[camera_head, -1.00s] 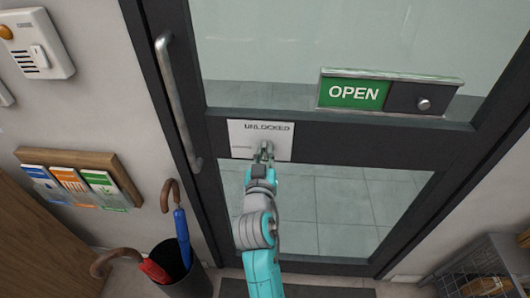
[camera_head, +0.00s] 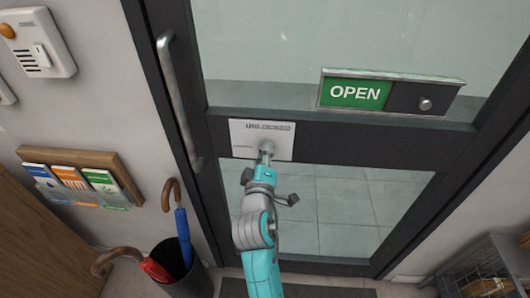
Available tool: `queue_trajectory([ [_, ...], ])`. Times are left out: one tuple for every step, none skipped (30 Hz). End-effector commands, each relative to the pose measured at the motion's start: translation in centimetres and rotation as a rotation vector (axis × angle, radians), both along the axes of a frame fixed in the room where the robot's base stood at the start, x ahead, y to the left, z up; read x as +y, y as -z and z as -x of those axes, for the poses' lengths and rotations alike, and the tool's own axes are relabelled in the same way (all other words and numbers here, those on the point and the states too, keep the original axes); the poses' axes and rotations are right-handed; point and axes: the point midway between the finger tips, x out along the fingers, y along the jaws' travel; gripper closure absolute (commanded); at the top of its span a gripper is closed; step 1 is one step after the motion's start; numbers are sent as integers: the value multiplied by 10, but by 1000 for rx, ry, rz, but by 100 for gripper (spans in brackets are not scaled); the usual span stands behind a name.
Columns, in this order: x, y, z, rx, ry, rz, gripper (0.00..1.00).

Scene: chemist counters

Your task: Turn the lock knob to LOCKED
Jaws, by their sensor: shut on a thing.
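The white lock plate (camera_head: 240,132) sits on the dark middle rail of the glass door. It reads UNLOCKED along its top, and smaller lettering shows at its left, too small to read. The lock knob (camera_head: 266,148) is on the right half of the plate, a small grey metal part mostly hidden by my gripper. My gripper (camera_head: 266,158) reaches up from below and is shut on the knob. Its wrist is rolled, with one dark part sticking out to the right.
A green OPEN sign (camera_head: 357,94) with a sliding dark cover (camera_head: 405,97) is to the right. A long vertical door handle (camera_head: 178,105) is left. A leaflet rack (camera_head: 75,158), an umbrella stand (camera_head: 188,280) and a wire basket (camera_head: 485,265) stand at the sides. Space before the door is clear.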

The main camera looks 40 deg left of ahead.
Motion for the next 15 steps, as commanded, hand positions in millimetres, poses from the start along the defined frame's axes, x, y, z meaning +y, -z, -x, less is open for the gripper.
queue_trajectory([
  [0, 1, 0, -22, 0, 38, 100],
  [0, 1, 0, -36, 0, 61, 100],
  [0, 1, 0, -55, 0, 92, 100],
  [0, 1, 0, -69, 0, 114, 100],
  [0, 1, 0, -82, 0, 136, 100],
  [1, 1, 0, -100, 0, 164, 100],
  [1, 2, 0, -112, 0, 185, 100],
  [1, 2, 0, -125, 0, 205, 100],
  [1, 2, 1, -140, 0, 231, 100],
  [1, 2, 1, -151, 0, 248, 100],
  [1, 2, 1, -161, 0, 265, 100],
  [1, 2, 1, -175, 0, 287, 100],
  [1, 2, 1, -184, 0, 301, 100],
  [1, 2, 1, -193, 0, 316, 100],
  [1, 2, 1, -204, 0, 334, 100],
])
